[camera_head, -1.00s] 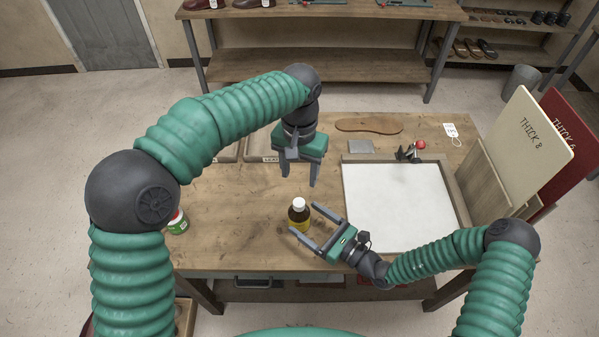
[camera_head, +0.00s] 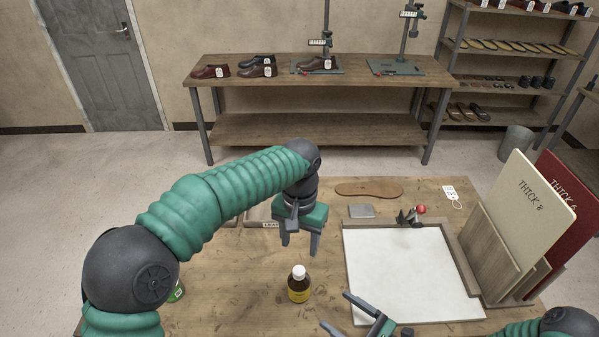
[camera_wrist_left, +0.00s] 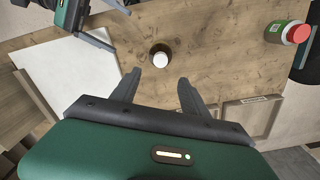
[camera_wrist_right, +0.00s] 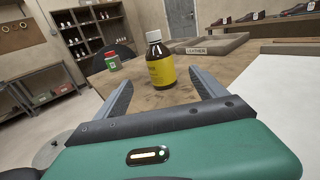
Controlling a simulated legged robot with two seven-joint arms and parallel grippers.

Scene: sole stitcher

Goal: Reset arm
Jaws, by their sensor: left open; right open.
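My left gripper (camera_head: 300,244) is open and empty above the wooden table (camera_head: 215,300), behind a brown bottle with a white cap and yellow label (camera_head: 299,284). In the left wrist view the bottle's cap (camera_wrist_left: 159,58) shows beyond the open fingers (camera_wrist_left: 160,86). My right gripper (camera_head: 340,312) is open and empty at the lower edge of the head view, in front of and to the right of the bottle. In the right wrist view the bottle (camera_wrist_right: 160,60) stands upright beyond and between the open fingers (camera_wrist_right: 161,88), apart from them.
A white board in a frame (camera_head: 405,270) lies to the right. Panels marked THICK (camera_head: 525,210) stand at the right edge. A brown sole (camera_head: 368,188) lies at the back. A green jar with a red lid (camera_wrist_right: 112,61) stands left of the bottle.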

